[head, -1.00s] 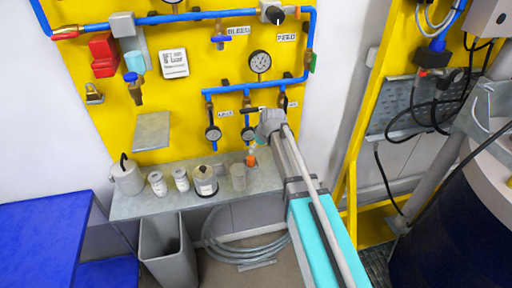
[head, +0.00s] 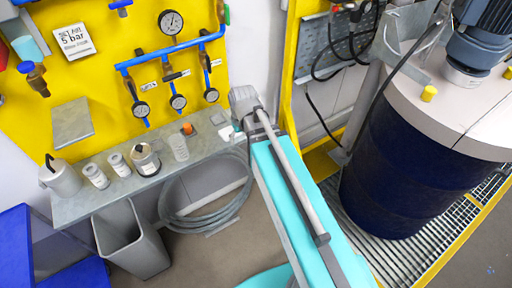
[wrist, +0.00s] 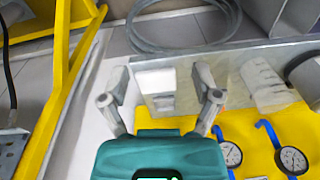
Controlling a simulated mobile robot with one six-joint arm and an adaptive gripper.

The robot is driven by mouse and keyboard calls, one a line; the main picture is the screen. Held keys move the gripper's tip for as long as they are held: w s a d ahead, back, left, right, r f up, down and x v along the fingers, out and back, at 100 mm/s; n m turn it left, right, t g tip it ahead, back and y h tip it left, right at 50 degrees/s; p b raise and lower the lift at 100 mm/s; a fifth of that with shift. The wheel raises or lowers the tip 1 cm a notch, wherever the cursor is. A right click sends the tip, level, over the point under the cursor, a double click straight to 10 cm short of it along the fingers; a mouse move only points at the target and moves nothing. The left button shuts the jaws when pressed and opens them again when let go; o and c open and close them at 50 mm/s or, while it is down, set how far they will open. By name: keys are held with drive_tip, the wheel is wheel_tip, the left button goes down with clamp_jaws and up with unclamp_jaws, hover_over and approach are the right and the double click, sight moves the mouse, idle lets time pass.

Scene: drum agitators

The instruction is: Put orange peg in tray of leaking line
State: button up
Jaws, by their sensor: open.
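The orange peg (head: 187,129) is on the grey shelf (head: 85,207) in the head view, just behind a clear cylinder (head: 180,148). What it rests on is too small to tell. My gripper (wrist: 160,82) is open and empty over the shelf's end, to the right of the peg. A white block (wrist: 156,84) shows between its fingers in the wrist view, apart from them. Three gauges (head: 140,109) (head: 178,102) (head: 211,95) hang on blue lines above the shelf. A small grey plate or tray (head: 218,118) lies near the right end; which line leaks I cannot tell.
Two small jars (head: 95,176), a larger jar (head: 145,160) and a grey can (head: 60,178) stand along the shelf's left. A grey bin (head: 133,241) and coiled hose (head: 205,205) are below. A dark blue drum (head: 405,185) stands at right.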

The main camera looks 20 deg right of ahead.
drive_tip(key=s+d+m, duration=0.2)
drive_tip(key=s+d, duration=0.1)
drive_tip(key=s, duration=0.3)
drive_tip(key=shift+d+g+h, duration=0.3)
drive_tip(key=shift+d+g, duration=0.1)
idle(0.7)
